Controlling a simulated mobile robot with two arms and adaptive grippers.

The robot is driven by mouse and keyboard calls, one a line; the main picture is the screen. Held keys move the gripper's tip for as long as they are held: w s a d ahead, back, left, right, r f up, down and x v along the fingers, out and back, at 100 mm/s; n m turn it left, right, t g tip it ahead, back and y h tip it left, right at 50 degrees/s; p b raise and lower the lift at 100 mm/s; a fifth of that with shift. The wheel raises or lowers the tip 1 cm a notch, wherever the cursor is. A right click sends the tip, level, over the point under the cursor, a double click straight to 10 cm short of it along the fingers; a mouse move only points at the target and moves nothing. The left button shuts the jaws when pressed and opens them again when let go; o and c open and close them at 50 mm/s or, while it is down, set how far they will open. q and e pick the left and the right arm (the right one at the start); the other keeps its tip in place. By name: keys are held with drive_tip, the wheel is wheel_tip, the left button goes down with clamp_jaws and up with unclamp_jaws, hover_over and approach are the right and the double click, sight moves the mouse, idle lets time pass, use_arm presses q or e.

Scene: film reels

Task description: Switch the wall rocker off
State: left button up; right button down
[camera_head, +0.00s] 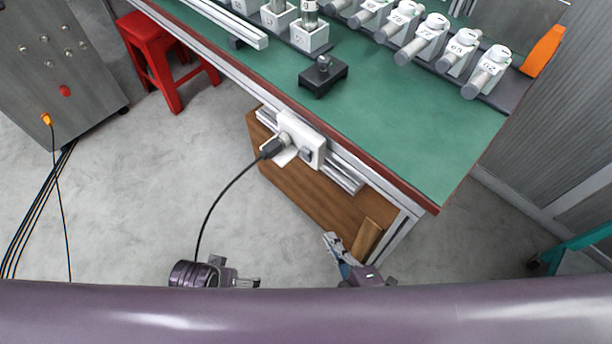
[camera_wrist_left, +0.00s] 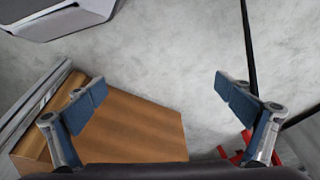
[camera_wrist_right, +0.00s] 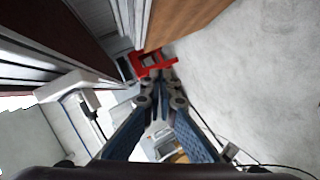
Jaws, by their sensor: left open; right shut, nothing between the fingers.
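A white wall box (camera_head: 313,150) is on the side of the green-topped bench. A black plug (camera_head: 272,148) with a cable sits at its left part, and a small grey part, perhaps the rocker (camera_head: 306,155), shows on its face; its position cannot be read. A white box with a dark plug, likely the same one, shows at the left of the right wrist view (camera_wrist_right: 72,85). My right gripper (camera_head: 331,240) is shut and empty, below and right of the box, apart from it. My left gripper (camera_wrist_left: 161,100) is open and empty, low beside the cable in the head view.
The green bench top (camera_head: 420,140) carries white-based reels and a black block (camera_head: 323,75). A brown wooden panel (camera_head: 305,195) is under the bench. A red stool (camera_head: 160,50) and a grey cabinet (camera_head: 50,70) stand at the left. The floor between is clear apart from cables.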

sight(305, 156)
use_arm(q)
drive_tip(key=w+b+v, duration=0.1)
drive_tip(key=b+v, duration=0.4)
drive_tip(key=v, duration=0.4)
drive_tip(key=shift+r+t+b, duration=0.4)
drive_tip(key=shift+r, duration=0.1)
use_arm(e)
drive_tip(key=a+r+n+t+y, duration=0.3)
drive_tip(key=r+n, duration=0.5)
drive_tip(key=r, duration=0.7)
drive_tip(key=shift+a+r+y, duration=0.4)
drive_tip(key=shift+a+y, duration=0.1)
drive_tip(key=shift+a, duration=0.05)
use_arm(q)
drive_tip(key=shift+w+a, duration=0.1)
drive_tip(key=p+x, duration=0.3)
drive_tip(key=x, duration=0.4)
drive_tip(key=shift+s+f+g, duration=0.3)
drive_tip(key=shift+f, duration=0.2)
use_arm(e)
drive_tip(key=w+a+r, duration=0.1)
drive_tip(key=w+a, duration=0.1)
drive_tip(key=w, duration=0.9)
drive_tip(key=shift+w+a, duration=0.15)
use_arm(q)
drive_tip(key=shift+p, duration=0.3)
